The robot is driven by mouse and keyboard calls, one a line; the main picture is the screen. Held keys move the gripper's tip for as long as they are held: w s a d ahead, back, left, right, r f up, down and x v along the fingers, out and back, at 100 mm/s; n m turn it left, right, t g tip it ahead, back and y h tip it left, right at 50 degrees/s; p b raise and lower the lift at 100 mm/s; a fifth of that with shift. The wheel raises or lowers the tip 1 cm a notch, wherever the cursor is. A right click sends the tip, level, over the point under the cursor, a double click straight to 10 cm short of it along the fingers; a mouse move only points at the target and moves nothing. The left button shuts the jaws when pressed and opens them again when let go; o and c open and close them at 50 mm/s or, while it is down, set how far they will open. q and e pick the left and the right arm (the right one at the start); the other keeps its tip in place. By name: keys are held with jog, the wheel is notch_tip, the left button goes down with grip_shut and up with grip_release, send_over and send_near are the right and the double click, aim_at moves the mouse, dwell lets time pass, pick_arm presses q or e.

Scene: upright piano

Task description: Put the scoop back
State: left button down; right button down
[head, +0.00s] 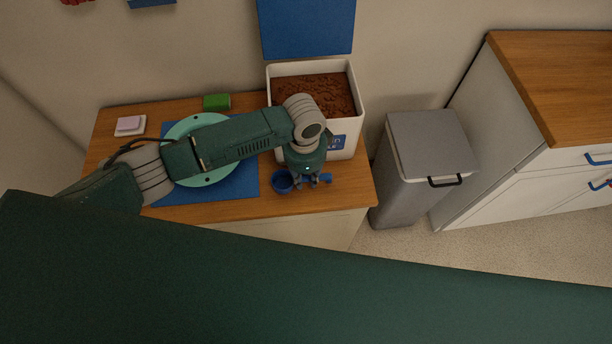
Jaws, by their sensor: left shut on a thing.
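A blue scoop (282,184) shows at the front right of the wooden cabinet top (345,195), its cup left of my left gripper and its handle end to the right. My left gripper (305,182) points down and is shut on the scoop. The fingers hide the middle of the scoop, and I cannot tell whether it touches the wood. A white bin (357,98) full of brown granular stuff (320,90) stands just behind the gripper, its blue lid (306,27) raised. My left arm hides part of the bin's front. My right gripper is not in view.
A teal round dish (205,180) on a blue mat (240,187) lies under my left arm. A green can (216,102) and a pink-and-white block (129,125) are behind. A grey trash bin (430,140) and a wooden-topped counter (560,80) stand right.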

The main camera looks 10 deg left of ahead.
aim_at(305, 180)
pick_arm(q)
jog(key=shift+f, duration=0.2)
jog(key=c, duration=1.4)
grip_release()
jog(key=shift+c, duration=0.2)
notch_tip(305, 180, up, 12)
